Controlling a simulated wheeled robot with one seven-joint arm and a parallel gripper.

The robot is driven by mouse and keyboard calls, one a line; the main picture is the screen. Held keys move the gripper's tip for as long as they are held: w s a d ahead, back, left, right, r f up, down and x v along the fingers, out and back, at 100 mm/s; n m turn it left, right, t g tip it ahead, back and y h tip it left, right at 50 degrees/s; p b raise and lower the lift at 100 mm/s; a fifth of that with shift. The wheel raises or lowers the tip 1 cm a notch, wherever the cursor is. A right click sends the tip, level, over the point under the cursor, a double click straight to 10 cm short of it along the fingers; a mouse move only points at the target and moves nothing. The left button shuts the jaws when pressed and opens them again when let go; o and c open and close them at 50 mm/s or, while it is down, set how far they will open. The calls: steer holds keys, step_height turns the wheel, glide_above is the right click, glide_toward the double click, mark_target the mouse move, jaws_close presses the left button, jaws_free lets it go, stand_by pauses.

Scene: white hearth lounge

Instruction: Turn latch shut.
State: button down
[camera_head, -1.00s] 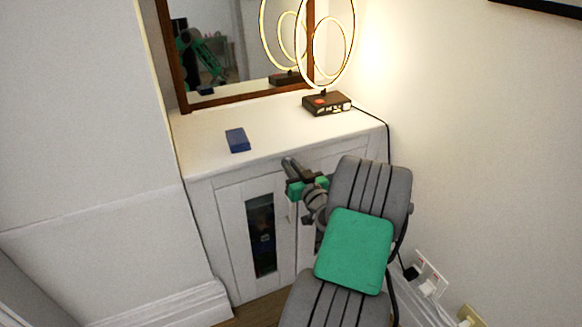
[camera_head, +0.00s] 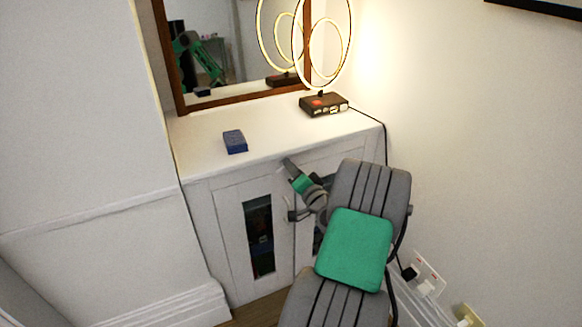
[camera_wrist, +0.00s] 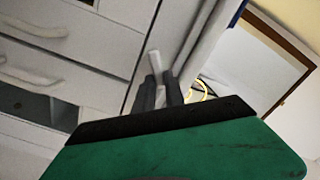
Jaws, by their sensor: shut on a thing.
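My gripper (camera_wrist: 160,86) is at the upper front of the white cabinet (camera_head: 222,228), near where its two doors meet. In the wrist view its two dark fingers are closed around a small pale bar, which looks like the latch (camera_wrist: 154,60). The bar's tip shows beyond the fingers; the rest is hidden between them. In the head view my gripper (camera_head: 288,165) points up toward the cabinet's top edge, and I cannot make out the latch there. The doors look shut. I cannot tell from these views how far the latch is turned.
A blue box (camera_head: 235,142) and a ring lamp on a dark base (camera_head: 323,105) stand on the cabinet top, before a wood-framed mirror (camera_head: 245,98). A door handle (camera_wrist: 35,78) sticks out near my gripper. The wall with sockets (camera_head: 428,278) is close on the right.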

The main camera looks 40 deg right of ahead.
steer(key=shift+d+f+m+p, duration=0.15)
steer(key=shift+m+p, duration=0.2)
steer(key=shift+m, duration=0.85)
steer(key=shift+a+f+m+p, duration=0.15)
steer(key=shift+m+p, duration=0.25)
steer(key=shift+m, duration=0.8)
steer(key=shift+d+f+m+p, duration=0.15)
steer(key=shift+m+p, duration=0.2)
steer(key=shift+m, duration=0.85)
steer(key=c, duration=1.4)
jaws_free()
steer(key=v, duration=0.8)
steer(key=shift+w, duration=0.1)
